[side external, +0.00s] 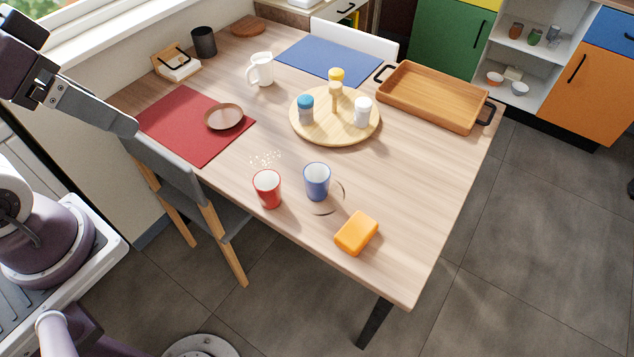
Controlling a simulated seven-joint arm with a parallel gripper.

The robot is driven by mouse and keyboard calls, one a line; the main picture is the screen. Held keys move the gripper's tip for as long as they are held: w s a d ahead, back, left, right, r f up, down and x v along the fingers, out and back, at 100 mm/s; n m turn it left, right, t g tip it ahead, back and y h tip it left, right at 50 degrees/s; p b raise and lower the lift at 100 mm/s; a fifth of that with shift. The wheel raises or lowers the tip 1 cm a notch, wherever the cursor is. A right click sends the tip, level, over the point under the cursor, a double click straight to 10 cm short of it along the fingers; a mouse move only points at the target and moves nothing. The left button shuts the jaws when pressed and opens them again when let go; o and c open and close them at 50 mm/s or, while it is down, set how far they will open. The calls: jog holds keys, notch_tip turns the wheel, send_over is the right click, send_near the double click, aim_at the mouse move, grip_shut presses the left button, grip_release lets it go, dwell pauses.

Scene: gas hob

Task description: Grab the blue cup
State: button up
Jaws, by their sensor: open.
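The blue cup (317,182) stands upright on the wooden table (420,230), near its front edge. A thin curved outline shows on the table at its right; I cannot tell whether this is a ring mark or a saucer. A red cup (267,189) stands upright just left of the blue cup, with a gap between them. My gripper (128,128) is at the upper left, near the table's left edge and well apart from the blue cup. It is open, seen from the side, and nothing shows in it.
An orange sponge-like block (357,233) lies right of the blue cup. White crumbs (265,159) lie behind the red cup. A round board (300,127) with shakers, a wooden tray (432,97) and a white mug (261,69) stand farther back. A grey chair (172,170) is at the left.

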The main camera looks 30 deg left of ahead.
jog(key=w+d+h, duration=0.3)
jog(key=w+d, duration=0.4)
jog(key=w, duration=0.2)
jog(key=n+t, duration=0.1)
jog(key=n, duration=0.3)
send_over(315, 184)
jog(key=s+d, duration=0.3)
jog(key=d, duration=0.2)
notch_tip(315, 184, down, 10)
notch_tip(315, 184, down, 12)
jog(key=w+d+n+t+y, duration=0.2)
jog(key=w+y, duration=0.1)
jog(key=s+a+f+t+y, duration=0.1)
jog(key=f+y, duration=0.1)
jog(key=f, duration=0.1)
jog(key=s+a+f+t+y, duration=0.1)
jog(key=a+f, duration=0.1)
jog(key=f, duration=0.2)
jog(key=s+a+f+t+y, duration=0.1)
jog(key=a+f+y, duration=0.1)
jog(key=f, duration=0.2)
jog(key=shift+s+a+m+y, duration=0.2)
jog(key=shift+a+m+y, duration=0.1)
jog(key=shift+m, duration=0.1)
jog(key=shift+a+t, duration=0.15)
jog(key=shift+t, duration=0.25)
jog(key=x, duration=0.7)
jog(key=shift+w+r, duration=0.15)
jog(key=shift+r, duration=0.1)
jog(key=c, duration=1.5)
